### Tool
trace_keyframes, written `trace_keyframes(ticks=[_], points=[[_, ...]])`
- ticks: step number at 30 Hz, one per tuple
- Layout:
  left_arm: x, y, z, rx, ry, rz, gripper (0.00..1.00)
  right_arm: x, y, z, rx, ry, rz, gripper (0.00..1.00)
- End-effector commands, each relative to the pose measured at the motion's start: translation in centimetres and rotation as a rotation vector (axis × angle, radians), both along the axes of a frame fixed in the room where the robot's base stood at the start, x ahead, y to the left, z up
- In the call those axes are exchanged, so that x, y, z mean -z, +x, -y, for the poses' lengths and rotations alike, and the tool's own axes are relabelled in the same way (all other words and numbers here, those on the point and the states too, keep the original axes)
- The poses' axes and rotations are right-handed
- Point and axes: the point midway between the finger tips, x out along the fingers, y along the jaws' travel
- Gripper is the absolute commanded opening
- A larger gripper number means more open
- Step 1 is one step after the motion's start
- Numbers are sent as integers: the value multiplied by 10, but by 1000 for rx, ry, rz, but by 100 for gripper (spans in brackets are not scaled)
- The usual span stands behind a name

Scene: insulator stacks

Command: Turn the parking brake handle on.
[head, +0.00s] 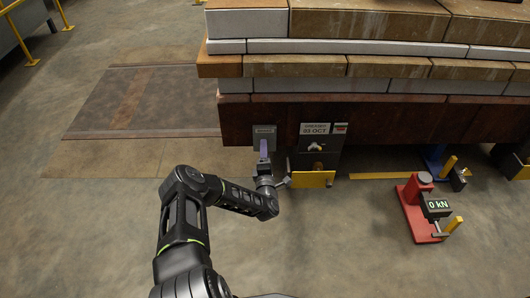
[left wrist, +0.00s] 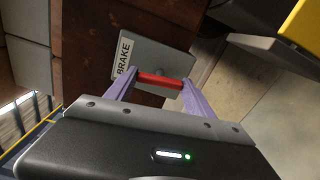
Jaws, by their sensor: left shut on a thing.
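The brake plate (head: 264,133) is a grey panel on the dark beam under the stack. In the left wrist view the plate (left wrist: 150,58) carries a white label reading BRAKE. A red handle (left wrist: 160,80) crosses in front of the plate. My left gripper (left wrist: 160,85) has its two purple fingers at the two ends of the red handle and is shut on it. In the head view my left gripper (head: 264,149) reaches up to the plate and hides the handle. My right gripper does not show.
A yellow-fronted box (head: 313,179) sits just right of my left gripper, below a 03 OCT sign (head: 315,129). A red device (head: 415,205) with a 0 kN display (head: 438,206) stands on the floor at right.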

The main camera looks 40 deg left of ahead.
Motion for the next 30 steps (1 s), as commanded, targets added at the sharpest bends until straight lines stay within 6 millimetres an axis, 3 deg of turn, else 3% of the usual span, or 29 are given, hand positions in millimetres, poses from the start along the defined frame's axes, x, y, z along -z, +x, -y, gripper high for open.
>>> trace_keyframes(ticks=[30], points=[[-1, 0, 1, 2, 768, -585, 21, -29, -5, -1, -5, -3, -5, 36]])
